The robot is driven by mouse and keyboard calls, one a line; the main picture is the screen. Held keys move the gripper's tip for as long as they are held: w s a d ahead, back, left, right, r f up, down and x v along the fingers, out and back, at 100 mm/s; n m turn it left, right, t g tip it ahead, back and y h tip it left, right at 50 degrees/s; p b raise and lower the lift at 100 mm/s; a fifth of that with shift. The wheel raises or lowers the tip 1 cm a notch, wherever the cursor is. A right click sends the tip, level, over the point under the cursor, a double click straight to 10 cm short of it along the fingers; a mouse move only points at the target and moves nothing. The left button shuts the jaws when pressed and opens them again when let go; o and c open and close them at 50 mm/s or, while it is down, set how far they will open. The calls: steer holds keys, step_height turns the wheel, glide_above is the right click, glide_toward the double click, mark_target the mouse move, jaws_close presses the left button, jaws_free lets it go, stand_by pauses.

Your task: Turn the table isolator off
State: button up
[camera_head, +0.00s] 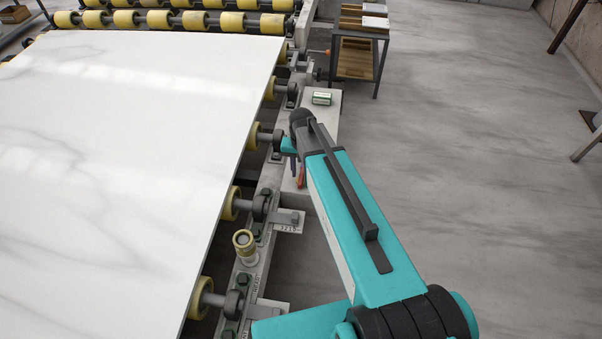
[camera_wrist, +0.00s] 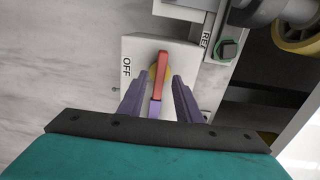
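The table isolator is a pale box (camera_wrist: 139,48) with a red handle (camera_wrist: 163,72) on a yellow disc (camera_wrist: 153,72). In the wrist view the handle runs up and down the picture, its lower part mauve. The word OFF is printed sideways left of it. My gripper (camera_wrist: 159,78) is open, with one dark purple finger on each side of the handle and a visible gap to both. In the head view my gripper (camera_head: 292,168) is beside the slab table, and a bit of the red handle (camera_head: 301,176) shows next to it. My arm hides the rest.
A white stone slab (camera_head: 120,150) lies on yellow rollers at the left. A valve-like fitting with a yellow top (camera_head: 244,242) stands on the table frame. A small green-and-white box (camera_head: 322,98) sits on a ledge beyond my gripper.

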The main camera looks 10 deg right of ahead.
steer(key=shift+f, duration=1)
jaws_close()
